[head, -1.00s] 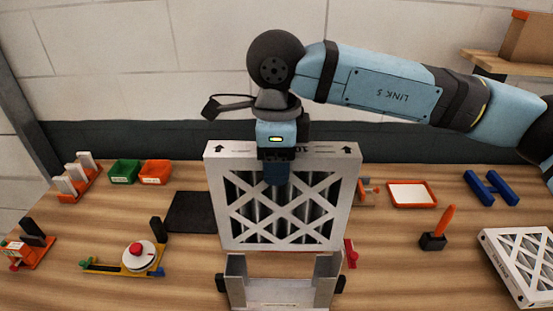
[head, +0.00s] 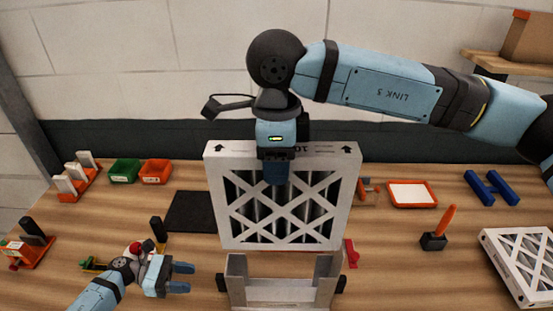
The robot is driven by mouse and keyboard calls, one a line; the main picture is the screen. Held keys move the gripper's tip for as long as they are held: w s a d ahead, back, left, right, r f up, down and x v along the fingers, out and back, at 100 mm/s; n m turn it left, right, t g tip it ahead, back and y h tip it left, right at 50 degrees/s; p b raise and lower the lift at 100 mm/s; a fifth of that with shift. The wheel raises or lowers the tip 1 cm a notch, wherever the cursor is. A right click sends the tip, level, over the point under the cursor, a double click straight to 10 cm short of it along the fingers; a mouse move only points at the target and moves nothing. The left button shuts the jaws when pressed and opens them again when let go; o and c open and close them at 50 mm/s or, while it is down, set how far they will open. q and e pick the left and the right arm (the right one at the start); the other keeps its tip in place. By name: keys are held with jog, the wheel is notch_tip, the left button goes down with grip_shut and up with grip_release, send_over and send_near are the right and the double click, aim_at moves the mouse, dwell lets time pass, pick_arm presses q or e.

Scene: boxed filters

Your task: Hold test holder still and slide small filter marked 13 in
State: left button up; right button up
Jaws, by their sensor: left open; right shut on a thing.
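A white-framed filter (head: 250,231) with a cross-lattice face stands upright in the middle of the head view. My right gripper (head: 277,172) is shut on its top edge from above. Part of the number on its top edge is hidden by the gripper. The metal test holder (head: 281,292) stands on the table just below the filter in the picture, with an open top and a black knob on each side. The filter appears above it and not inside it. My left gripper (head: 187,277) is open and empty, left of the holder and apart from it, fingers pointing right.
Another lattice filter (head: 522,262) lies at the right edge. Green (head: 124,170) and orange (head: 156,171) bins, a black mat (head: 192,211) and an orange-rimmed tray (head: 412,194) stand farther back.

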aim_at(222, 282)
pick_arm(q)
jog(key=shift+f+m, duration=0.1)
jog(key=shift+m, duration=0.3)
jog(key=shift+d+g, duration=0.25)
jog(key=shift+g, duration=0.05)
jog(key=shift+d+f, duration=0.25)
jog(key=shift+d, duration=1.3)
jog(key=shift+d+f, duration=0.2)
jog(key=shift+d, duration=1.3)
jog(key=shift+d+f, duration=0.25)
jog(key=shift+d, duration=1.3)
jog(key=c, duration=0.7)
jog(key=shift+o, duration=0.2)
jog(key=shift+r, duration=0.15)
